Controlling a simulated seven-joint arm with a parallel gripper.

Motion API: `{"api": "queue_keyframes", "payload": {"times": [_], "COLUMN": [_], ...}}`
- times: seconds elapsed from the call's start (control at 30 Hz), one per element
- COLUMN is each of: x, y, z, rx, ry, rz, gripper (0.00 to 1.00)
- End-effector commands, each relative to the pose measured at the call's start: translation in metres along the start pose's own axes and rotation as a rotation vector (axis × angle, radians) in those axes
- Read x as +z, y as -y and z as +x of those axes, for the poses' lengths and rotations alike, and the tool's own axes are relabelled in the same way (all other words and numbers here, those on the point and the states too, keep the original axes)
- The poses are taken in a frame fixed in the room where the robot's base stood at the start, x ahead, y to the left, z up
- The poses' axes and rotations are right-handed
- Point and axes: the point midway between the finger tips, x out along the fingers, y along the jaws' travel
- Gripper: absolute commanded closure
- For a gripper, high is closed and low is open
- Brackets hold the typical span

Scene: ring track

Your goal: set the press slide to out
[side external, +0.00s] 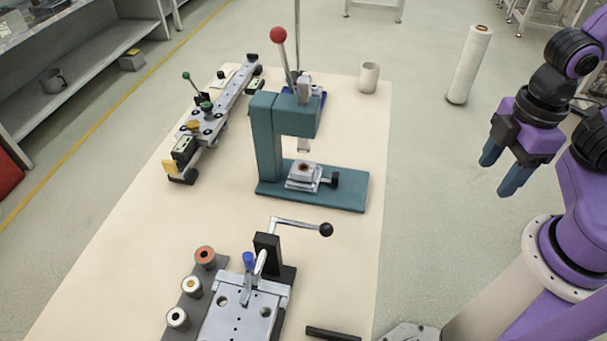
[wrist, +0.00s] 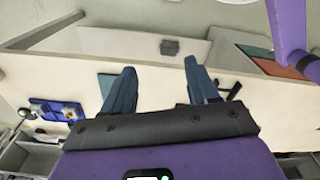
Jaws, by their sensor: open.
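The teal press (side external: 265,135) stands on the table in the side external view, with a red-knobbed lever (side external: 279,36) on top. Its slide (side external: 303,174), a small silver block with a dark round centre and a black knob (side external: 334,180) at its right, sits on the press base under the ram (side external: 303,144). I cannot tell exactly how far the slide is drawn out. My gripper (side external: 502,177) is open and empty at the right, past the table edge and well apart from the press. It also shows in the wrist view (wrist: 158,80), blue fingers spread with nothing between them.
A clamp fixture (side external: 245,307) with a black-knobbed handle (side external: 326,229) stands in front of the press. Spools (side external: 192,286) stand at its left. A rail track (side external: 225,105) lies behind left. A white cup (side external: 369,77) stands at the back. The table right of the press is clear.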

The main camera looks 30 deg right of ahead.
Motion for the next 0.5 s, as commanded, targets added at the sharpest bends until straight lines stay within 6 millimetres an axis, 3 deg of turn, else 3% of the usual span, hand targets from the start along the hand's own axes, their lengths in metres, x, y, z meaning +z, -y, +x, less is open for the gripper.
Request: {"api": "queue_keyframes", "payload": {"times": [0.23, 0.5], "x": [-0.018, -0.079], "y": [-0.011, -0.050], "z": [0.000, 0.002], "rx": [0.001, 0.004], "ry": [0.003, 0.012], "rz": [0.021, 0.090], "gripper": [0.49, 0.49]}}
